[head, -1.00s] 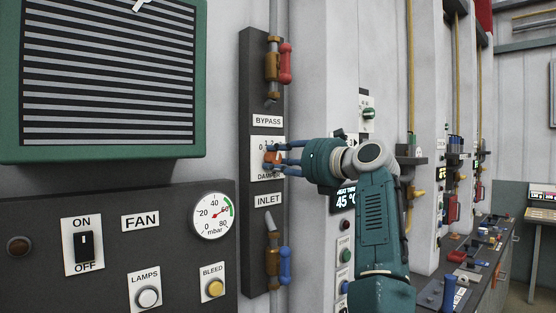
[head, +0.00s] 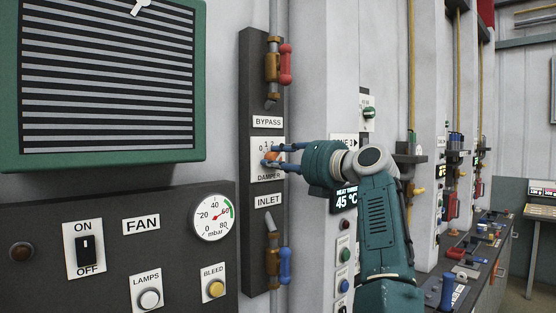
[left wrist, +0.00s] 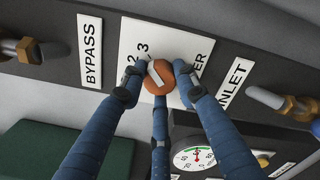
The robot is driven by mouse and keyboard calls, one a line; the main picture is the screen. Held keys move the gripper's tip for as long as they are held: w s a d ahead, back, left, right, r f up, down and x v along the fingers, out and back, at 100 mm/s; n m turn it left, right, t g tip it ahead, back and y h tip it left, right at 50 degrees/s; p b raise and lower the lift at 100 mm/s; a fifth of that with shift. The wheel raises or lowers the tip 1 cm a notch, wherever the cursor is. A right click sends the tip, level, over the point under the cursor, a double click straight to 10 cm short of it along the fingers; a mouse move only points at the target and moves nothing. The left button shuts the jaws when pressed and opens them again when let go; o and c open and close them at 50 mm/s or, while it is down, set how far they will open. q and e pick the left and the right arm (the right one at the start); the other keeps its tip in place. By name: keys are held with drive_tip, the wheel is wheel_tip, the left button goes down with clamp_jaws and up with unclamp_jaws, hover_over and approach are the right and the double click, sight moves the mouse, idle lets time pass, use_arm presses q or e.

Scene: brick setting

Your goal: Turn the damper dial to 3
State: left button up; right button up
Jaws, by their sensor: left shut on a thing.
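The damper dial (head: 271,156) is a round orange knob with a white pointer line, on a white plate (head: 256,172) labelled DAMPER between the BYPASS and INLET labels. My left gripper (head: 279,156) is shut on it, its blue fingers around the knob. In the left wrist view the dial (left wrist: 158,85) sits between the fingertips of the gripper (left wrist: 160,88). The printed 2 and 3 show beside it; the white line seems to lean toward the 3, but fingers cover part of the dial and plate. My right gripper is not in view.
The bypass valve with a red handle (head: 285,64) is above the dial and the inlet valve with a blue handle (head: 285,266) below. A fan panel (head: 120,262) with gauge and switches is at left, under a green-framed grille (head: 185,152). A display (head: 346,197) stands close behind my gripper.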

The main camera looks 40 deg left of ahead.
use_arm(q)
drive_tip(key=shift+f, duration=0.35)
drive_tip(key=o, duration=1.2)
drive_tip(key=shift+c, duration=0.2)
drive_tip(key=s+d, duration=0.1)
drive_tip(key=d, duration=1.1)
drive_tip(key=shift+r, duration=0.15)
